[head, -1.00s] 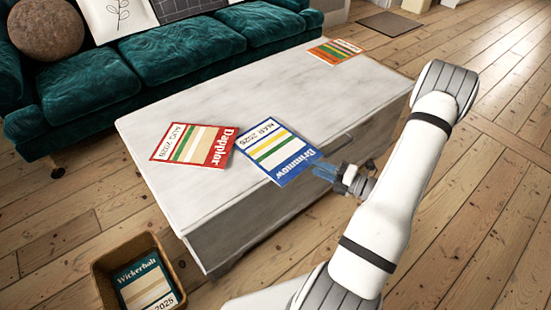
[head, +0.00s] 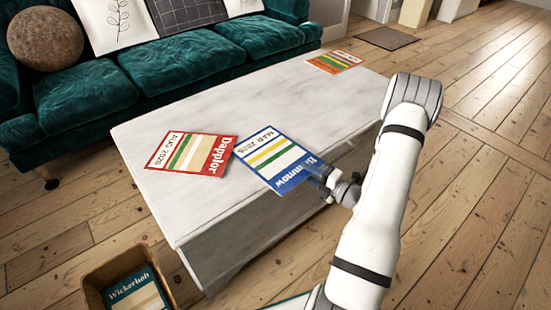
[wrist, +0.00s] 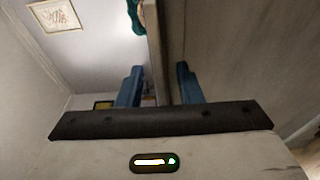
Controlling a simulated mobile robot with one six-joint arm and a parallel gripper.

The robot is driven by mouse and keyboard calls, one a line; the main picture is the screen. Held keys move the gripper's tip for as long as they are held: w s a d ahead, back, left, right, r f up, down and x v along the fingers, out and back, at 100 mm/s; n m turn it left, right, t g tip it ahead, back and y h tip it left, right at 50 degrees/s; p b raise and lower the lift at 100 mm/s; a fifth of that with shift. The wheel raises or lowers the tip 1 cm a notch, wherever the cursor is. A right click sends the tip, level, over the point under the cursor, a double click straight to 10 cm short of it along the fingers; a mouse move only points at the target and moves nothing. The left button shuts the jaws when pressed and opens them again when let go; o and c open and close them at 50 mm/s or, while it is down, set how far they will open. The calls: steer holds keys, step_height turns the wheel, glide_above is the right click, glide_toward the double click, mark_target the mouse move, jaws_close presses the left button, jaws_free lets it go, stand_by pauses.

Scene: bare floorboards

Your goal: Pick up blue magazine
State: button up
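The blue magazine (head: 268,155), titled "Drumnow", lies flat on the white marble-look table (head: 225,110). Its lower corner reaches slightly past the table's front edge. My gripper (head: 318,172) is at the magazine's right end, by the table edge, and partly covers its title. In the wrist view, my two blue fingers (wrist: 158,85) stand apart, with a thin edge-on slab between them. I cannot tell there how much of that slab is magazine and how much is tabletop.
A red magazine (head: 190,153) lies just left of the blue one. An orange magazine (head: 334,62) lies at the table's far end. A basket (head: 93,290) holding a teal magazine (head: 138,292) stands on the floor at front left. A green sofa (head: 190,62) stands behind the table.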

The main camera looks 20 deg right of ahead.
steer(key=shift+c, duration=0.4)
jaws_close()
steer(key=shift+r, duration=0.1)
